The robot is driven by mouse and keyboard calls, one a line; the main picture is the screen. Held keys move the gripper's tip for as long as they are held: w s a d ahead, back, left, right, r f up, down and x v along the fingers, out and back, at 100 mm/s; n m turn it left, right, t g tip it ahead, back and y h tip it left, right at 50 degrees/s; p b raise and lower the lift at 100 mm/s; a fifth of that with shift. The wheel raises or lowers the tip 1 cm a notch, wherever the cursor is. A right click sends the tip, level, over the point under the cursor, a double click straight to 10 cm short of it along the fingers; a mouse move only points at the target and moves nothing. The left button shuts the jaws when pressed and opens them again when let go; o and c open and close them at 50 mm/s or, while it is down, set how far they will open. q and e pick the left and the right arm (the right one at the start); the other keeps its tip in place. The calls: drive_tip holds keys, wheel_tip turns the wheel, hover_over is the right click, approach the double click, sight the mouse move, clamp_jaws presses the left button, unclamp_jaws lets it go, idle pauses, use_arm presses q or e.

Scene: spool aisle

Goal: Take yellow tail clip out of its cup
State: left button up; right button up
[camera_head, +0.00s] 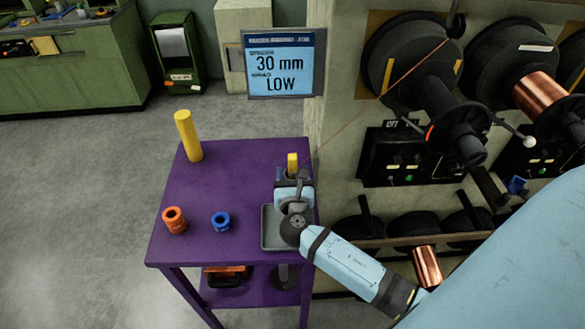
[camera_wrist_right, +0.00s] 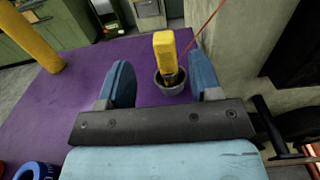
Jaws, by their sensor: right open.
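The yellow tail clip (camera_head: 292,161) stands upright in its small grey cup near the right back edge of the purple table (camera_head: 223,240). In the right wrist view the clip (camera_wrist_right: 165,52) rises out of the cup (camera_wrist_right: 172,89), its dark lower part inside. My right gripper (camera_head: 293,180) is just in front of the clip; in the wrist view its two blue fingers (camera_wrist_right: 163,84) are apart, with the clip and cup between and beyond them. The fingers do not visibly touch the clip. The arm hides most of the cup in the head view. My left gripper is not in view.
A yellow cylinder (camera_head: 188,136) stands at the table's back left. An orange spool (camera_head: 174,220) and a blue spool (camera_head: 221,222) stand at the front. A grey tray (camera_head: 269,239) lies under my right wrist. The wire rack (camera_head: 345,140) borders the right side, with a thin line near the clip.

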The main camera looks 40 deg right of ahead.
sight(292, 154)
drive_tip(key=x, duration=0.3)
drive_tip(key=shift+w+d, duration=0.1)
drive_tip(key=shift+d, duration=0.1)
drive_tip(key=p+x, duration=0.1)
drive_tip(key=x, duration=0.4)
drive_tip(key=shift+d+f, duration=0.1)
drive_tip(key=shift+d, duration=0.1)
clamp_jaws()
